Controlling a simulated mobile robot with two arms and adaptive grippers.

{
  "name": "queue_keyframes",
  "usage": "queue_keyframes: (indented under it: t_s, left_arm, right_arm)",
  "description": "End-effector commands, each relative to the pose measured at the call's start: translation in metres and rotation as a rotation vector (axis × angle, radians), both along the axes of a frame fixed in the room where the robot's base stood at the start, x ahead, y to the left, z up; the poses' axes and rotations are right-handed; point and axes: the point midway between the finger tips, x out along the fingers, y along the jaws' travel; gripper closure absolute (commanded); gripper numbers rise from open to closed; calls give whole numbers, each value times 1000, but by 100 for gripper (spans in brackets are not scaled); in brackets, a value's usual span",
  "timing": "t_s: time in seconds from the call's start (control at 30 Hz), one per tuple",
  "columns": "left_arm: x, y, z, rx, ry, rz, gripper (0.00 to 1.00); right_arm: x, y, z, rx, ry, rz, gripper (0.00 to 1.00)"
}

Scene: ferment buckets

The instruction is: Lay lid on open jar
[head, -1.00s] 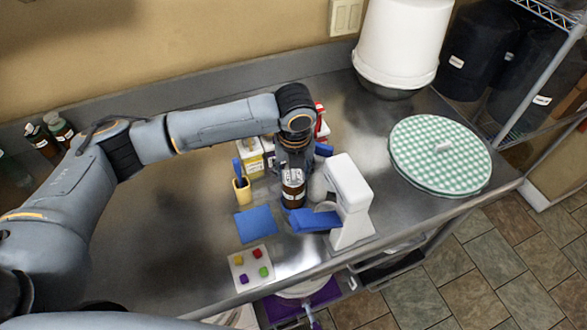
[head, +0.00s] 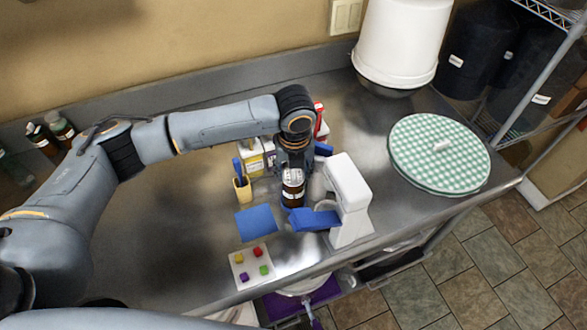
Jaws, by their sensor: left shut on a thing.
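My left gripper (head: 293,168) points down over the middle of the counter and is shut on what looks like a small pale lid (head: 293,175). A brown jar (head: 292,198) with a pale label stands upright directly below it. The lid is at the jar's mouth; whether it touches the rim I cannot tell, as the gripper hides part of it. My right gripper is out of view.
A white mixer (head: 348,195) with a blue part (head: 310,219) stands close right of the jar. A checkered round cover (head: 440,155) and white bucket (head: 400,45) are farther right.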

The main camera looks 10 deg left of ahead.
Motion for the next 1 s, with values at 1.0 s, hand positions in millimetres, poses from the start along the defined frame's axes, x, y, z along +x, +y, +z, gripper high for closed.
queue_keyframes:
  t_s: [1.0]
  left_arm:
    - [0,0,1,0,0,0,70]
  right_arm:
    - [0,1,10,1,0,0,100]
